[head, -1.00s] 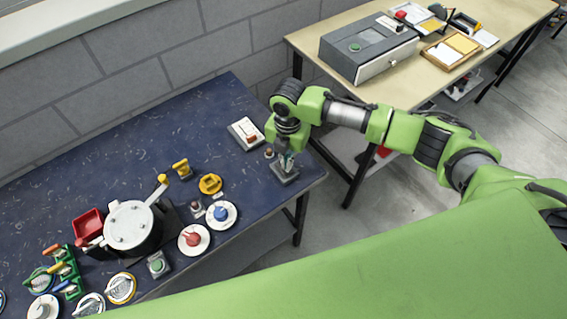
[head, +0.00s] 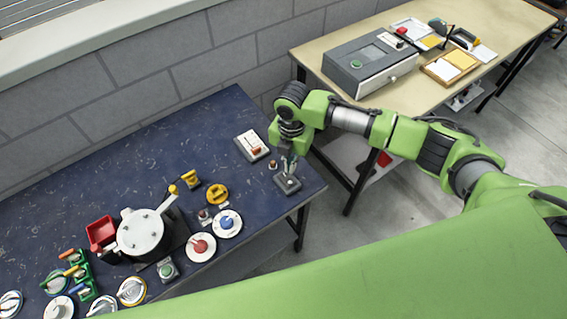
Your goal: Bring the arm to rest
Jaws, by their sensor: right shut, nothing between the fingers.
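My right arm, green with dark joints, reaches in from the right edge over the near right corner of the dark blue table. Its gripper (head: 289,164) points down, shut and empty, just above a small grey box (head: 288,183) with a knob or switch on top. The fingertips look close to that box; the exact gap is too small to tell. My left gripper is not in view.
The blue table (head: 130,170) also holds a white switch panel (head: 251,144), a pot-like vessel (head: 140,232), a red bin (head: 101,232) and several dials and valves. A beige table (head: 500,30) with a grey box (head: 368,62) stands behind right.

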